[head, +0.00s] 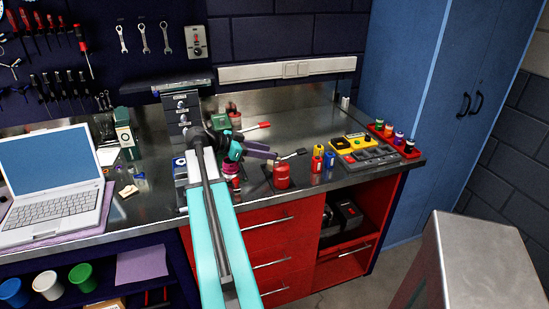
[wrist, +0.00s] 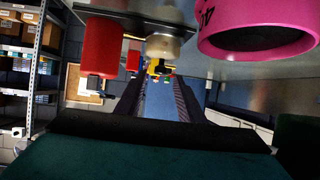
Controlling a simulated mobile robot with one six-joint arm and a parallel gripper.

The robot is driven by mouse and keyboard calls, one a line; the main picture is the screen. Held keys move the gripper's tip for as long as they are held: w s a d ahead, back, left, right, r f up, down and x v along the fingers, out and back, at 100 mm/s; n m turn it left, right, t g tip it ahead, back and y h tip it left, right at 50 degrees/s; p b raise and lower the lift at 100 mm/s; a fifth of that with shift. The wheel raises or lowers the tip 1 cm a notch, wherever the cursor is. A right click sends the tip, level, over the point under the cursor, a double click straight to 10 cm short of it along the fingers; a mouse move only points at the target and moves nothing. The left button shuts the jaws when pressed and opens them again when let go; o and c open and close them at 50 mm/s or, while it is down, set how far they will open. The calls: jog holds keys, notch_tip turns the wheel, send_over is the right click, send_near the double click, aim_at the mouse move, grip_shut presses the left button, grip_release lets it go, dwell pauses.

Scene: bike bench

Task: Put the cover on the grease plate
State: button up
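I cannot pick out the cover or the grease plate for certain in either view. In the head view my gripper (head: 258,151) reaches over the bench to the right of the dark stand, low above the worktop. In the wrist view its two dark fingers (wrist: 157,86) are apart, with nothing visible between them. A large pink round container (wrist: 256,28) is close at the upper right of the wrist view, beside the fingers. A pale round piece (wrist: 163,46) with a dark part lies beyond the fingertips. My arm hides part of the bench around the gripper.
A red can (head: 282,176) stands right of my gripper; a red cylinder shows in the wrist view (wrist: 100,48). Small red and blue bottles (head: 329,160), a grey tray (head: 370,157) and a red rack (head: 394,140) stand farther right. A laptop (head: 52,185) is at left.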

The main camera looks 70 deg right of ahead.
jog(key=v, duration=0.3)
jog(key=shift+w+a+r+b, duration=0.15)
jog(key=shift+w+a+b, duration=0.05)
jog(key=shift+b, duration=0.1)
dwell(0.7)
